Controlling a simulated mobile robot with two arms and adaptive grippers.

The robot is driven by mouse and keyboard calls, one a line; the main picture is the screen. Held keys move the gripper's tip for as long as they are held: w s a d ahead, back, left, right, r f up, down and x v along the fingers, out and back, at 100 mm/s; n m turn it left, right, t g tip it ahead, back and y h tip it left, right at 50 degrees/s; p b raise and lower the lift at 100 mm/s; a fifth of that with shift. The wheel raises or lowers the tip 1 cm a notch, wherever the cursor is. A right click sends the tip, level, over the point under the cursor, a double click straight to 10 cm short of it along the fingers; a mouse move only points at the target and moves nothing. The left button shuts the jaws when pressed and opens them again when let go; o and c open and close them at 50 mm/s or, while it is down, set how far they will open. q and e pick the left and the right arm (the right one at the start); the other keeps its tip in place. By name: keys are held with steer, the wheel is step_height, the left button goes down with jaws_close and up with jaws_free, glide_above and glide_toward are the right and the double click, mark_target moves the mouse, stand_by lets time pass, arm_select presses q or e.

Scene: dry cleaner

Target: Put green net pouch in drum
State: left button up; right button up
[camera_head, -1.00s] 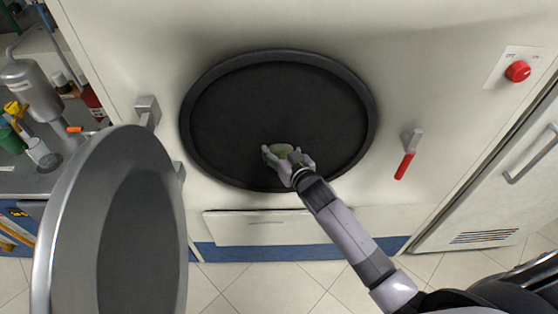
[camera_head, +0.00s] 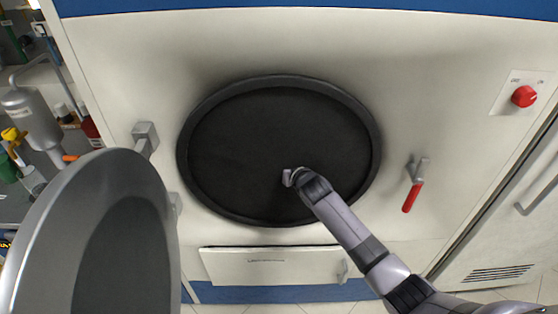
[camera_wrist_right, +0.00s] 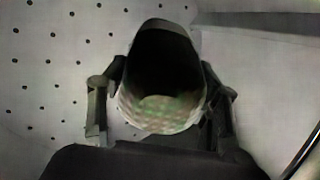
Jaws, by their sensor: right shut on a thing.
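My right arm reaches into the round dark opening of the drum (camera_head: 250,140) in the head view. Its gripper (camera_head: 290,177) is inside the opening, mostly hidden behind my wrist. In the right wrist view, the green net pouch (camera_wrist_right: 165,114) sits between the two fingers, which are shut on it. It shows a pale green and reddish checked pattern, with a dark part above. Behind it is the pale drum wall (camera_wrist_right: 50,70) with rows of small holes. The pouch is hidden in the head view. My left gripper is not in view.
The round metal door (camera_head: 100,240) stands open at the left. A red-handled latch (camera_head: 412,196) sits right of the opening and a red knob (camera_head: 524,96) further right. A pale panel (camera_head: 270,266) lies below. Bottles stand on a shelf at the far left.

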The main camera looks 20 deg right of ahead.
steer(key=shift+r, duration=0.1)
steer(key=o, duration=1.2)
steer(key=shift+o, duration=1.4)
steer(key=shift+s, duration=0.1)
steer(key=v, duration=1.2)
steer(key=shift+a, duration=0.1)
